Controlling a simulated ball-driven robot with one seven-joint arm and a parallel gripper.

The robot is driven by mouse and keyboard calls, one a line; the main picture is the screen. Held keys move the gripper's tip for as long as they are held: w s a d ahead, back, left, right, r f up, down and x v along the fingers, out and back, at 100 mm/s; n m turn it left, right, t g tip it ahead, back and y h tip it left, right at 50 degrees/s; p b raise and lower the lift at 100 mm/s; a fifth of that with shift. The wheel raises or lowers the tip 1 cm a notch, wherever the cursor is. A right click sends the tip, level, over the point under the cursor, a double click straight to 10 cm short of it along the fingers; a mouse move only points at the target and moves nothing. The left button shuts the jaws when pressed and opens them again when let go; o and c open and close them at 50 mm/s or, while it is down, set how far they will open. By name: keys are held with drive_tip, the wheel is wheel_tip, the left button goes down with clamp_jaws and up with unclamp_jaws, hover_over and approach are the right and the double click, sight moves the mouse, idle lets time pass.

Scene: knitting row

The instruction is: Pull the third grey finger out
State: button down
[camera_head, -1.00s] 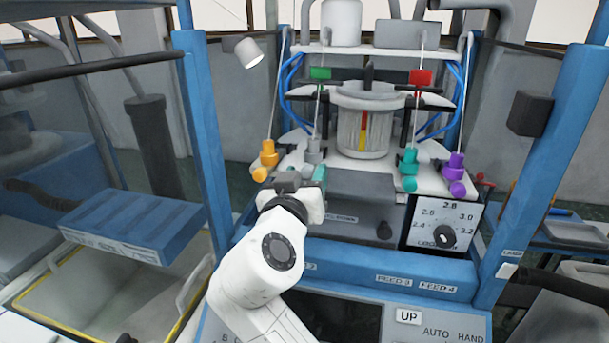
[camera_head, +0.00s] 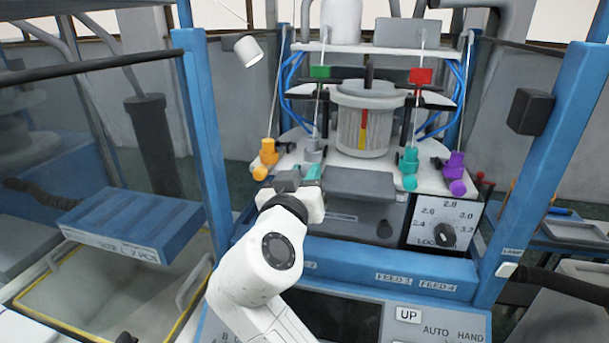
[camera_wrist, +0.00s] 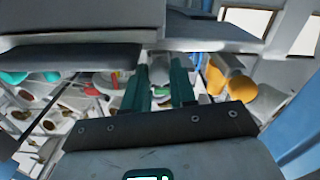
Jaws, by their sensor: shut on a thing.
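The grey finger (camera_head: 312,150) stands on the white ring of the machine, between the orange finger (camera_head: 267,158) and the teal finger (camera_head: 409,168). A purple finger (camera_head: 455,174) is at the far right. My gripper (camera_head: 304,173) is at the lower end of the grey finger, and its green fingertips partly hide it. In the wrist view, the two green fingertips (camera_wrist: 160,88) are on both sides of the grey finger (camera_wrist: 160,68), shut on it. The orange finger (camera_wrist: 238,92) is to its right there.
A dark grey ledge (camera_head: 360,184) is just right of my gripper. The cylinder (camera_head: 363,120) stands behind it. Blue posts (camera_head: 205,140) flank the opening. A dial panel (camera_head: 443,225) is at the right. A green block (camera_head: 320,72) hangs above the grey finger.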

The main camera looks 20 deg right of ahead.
drive_tip(key=b+v, duration=0.1)
drive_tip(key=v, duration=0.2)
drive_tip(key=shift+a, duration=0.1)
drive_tip(key=c, duration=0.9)
unclamp_jaws()
drive_tip(key=shift+s, duration=0.1)
drive_tip(key=b+v, duration=0.2)
drive_tip(key=v, duration=0.8)
drive_tip(key=shift+s+a+b, duration=0.25)
drive_tip(key=shift+s+b, duration=0.05)
drive_tip(key=shift+f, duration=0.1)
